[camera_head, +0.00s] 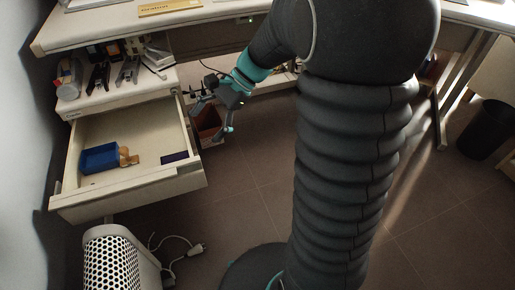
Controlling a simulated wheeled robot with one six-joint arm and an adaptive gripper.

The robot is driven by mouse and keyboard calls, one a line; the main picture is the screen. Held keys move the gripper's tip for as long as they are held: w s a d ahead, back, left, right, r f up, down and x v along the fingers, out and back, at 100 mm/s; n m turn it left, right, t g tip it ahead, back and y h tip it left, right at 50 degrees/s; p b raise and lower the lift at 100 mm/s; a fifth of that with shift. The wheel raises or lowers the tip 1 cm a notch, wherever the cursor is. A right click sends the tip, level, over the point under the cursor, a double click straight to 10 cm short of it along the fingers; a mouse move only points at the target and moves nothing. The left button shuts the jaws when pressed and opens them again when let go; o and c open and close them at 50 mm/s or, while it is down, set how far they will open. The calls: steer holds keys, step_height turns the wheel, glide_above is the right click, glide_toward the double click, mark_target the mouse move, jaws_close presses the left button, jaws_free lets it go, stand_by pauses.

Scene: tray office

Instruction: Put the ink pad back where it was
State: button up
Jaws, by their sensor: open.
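A small flat dark purple-blue block (175,157), which looks like the ink pad, lies in the open drawer (128,195), near its right front corner. My gripper (208,122) is open and appears empty. It is just outside the drawer's right side, up and to the right of the block in the picture, and apart from it. A blue open box (99,159) sits in the left part of the drawer. A light brown wooden piece (128,157), perhaps a stamp, lies against the box's right side.
A reddish-brown container (209,118) shows behind my gripper's fingers. Stapler-like items (128,72) and a clear jar (69,82) stand on the unit above the drawer, under the desk (215,14). A perforated white object (111,264) stands in front. A black bin (484,131) is far right.

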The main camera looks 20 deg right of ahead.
steer(key=s+d+r+n+t+h, duration=0.2)
steer(key=s+n, duration=0.4)
steer(key=s, duration=0.3)
steer(key=s+d+r+n+t+h, duration=0.3)
steer(key=s+n+h, duration=0.3)
steer(key=s, duration=0.3)
steer(key=shift+s+d+n+t+h, duration=0.15)
steer(key=shift+d+n+t+h, duration=0.15)
steer(key=shift+d+t+h, duration=0.35)
steer(key=shift+d+r, duration=0.1)
steer(key=shift+d, duration=0.05)
steer(key=shift+c, duration=0.3)
